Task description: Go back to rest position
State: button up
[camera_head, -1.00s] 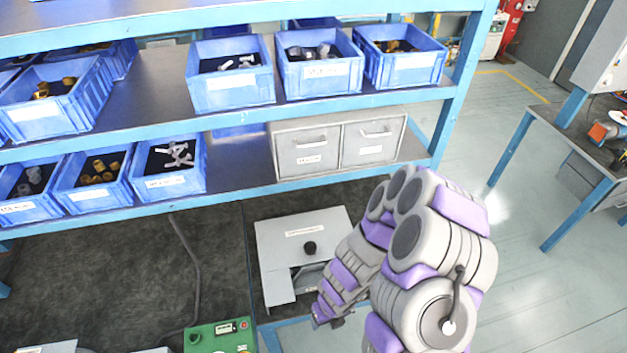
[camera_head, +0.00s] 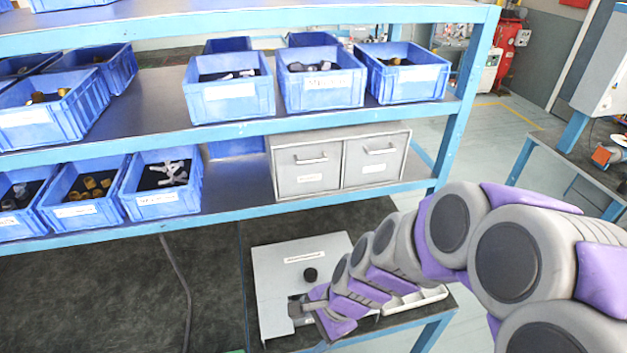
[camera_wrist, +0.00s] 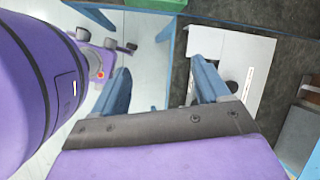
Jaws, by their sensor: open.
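My arm reaches in from the right in the head view. My gripper (camera_head: 308,308) is low in that view, at the front edge of a light grey box with a black knob (camera_head: 310,275). The arm hides part of the box's right side. In the wrist view my gripper (camera_wrist: 160,66) is open, its two blue fingers apart with nothing between them. The box's pale panel (camera_wrist: 240,55) lies behind and beyond the right finger there. I cannot tell whether the gripper touches the box.
A blue shelf rack (camera_head: 225,128) with several blue bins stands above the bench. A two-drawer grey cabinet (camera_head: 340,140) sits on its lower shelf. A pale tray (camera_head: 428,297) lies partly behind my arm.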

jog(key=s+d+r+n+g+h+b, duration=0.1)
jog(key=s+d+r+n+h+b, duration=0.1)
jog(key=s+d+n, duration=0.4)
jog(key=s+d+r+n+h+b, duration=0.3)
jog(key=s+d+n, duration=0.3)
jog(key=s+d, duration=0.2)
jog(key=shift+s+g+b, duration=0.35)
jog(key=shift+s+g, duration=0.05)
jog(key=shift+s, duration=0.6)
jog(key=shift+d+r, duration=0.1)
